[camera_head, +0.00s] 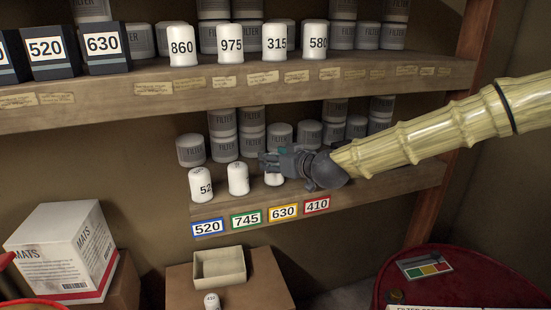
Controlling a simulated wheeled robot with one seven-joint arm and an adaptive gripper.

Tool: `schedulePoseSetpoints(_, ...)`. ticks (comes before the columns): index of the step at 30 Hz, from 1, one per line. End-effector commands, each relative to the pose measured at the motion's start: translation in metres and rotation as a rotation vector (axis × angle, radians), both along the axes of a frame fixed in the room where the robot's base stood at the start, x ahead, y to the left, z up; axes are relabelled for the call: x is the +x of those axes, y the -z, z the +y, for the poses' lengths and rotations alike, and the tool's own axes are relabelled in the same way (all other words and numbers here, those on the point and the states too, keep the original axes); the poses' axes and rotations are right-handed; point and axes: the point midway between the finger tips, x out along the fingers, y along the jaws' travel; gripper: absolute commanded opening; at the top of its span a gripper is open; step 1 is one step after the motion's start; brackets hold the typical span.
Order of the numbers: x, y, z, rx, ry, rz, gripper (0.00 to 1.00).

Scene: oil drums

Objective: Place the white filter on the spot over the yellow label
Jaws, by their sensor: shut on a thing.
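My gripper (272,164) is shut on a white filter (274,181) at the lower shelf, above the yellow 630 label (283,212). The gripper hides the filter's upper part and its number, and I cannot tell whether its base touches the shelf. A white filter (201,187) whose number begins 52 stands above the blue 520 label (207,227). Another white filter (238,179) stands above the green 745 label (246,219). The spot above the red 410 label (317,205) shows no white filter.
Grey filters (223,123) stand behind on the lower shelf (385,183). The upper shelf (110,101) holds numbered white filters and dark boxes. Below, a small white filter (212,301) stands near an open tray (219,266). A red drum (470,270) is at right, a white box (62,252) at left.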

Motion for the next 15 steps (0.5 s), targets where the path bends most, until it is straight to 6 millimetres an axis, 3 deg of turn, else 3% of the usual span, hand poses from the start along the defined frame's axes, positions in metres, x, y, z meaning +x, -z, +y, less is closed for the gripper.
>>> schedulePoseSetpoints(15,-0.0002,0.0095,0.0001,0.000,0.000,-0.001,0.14)
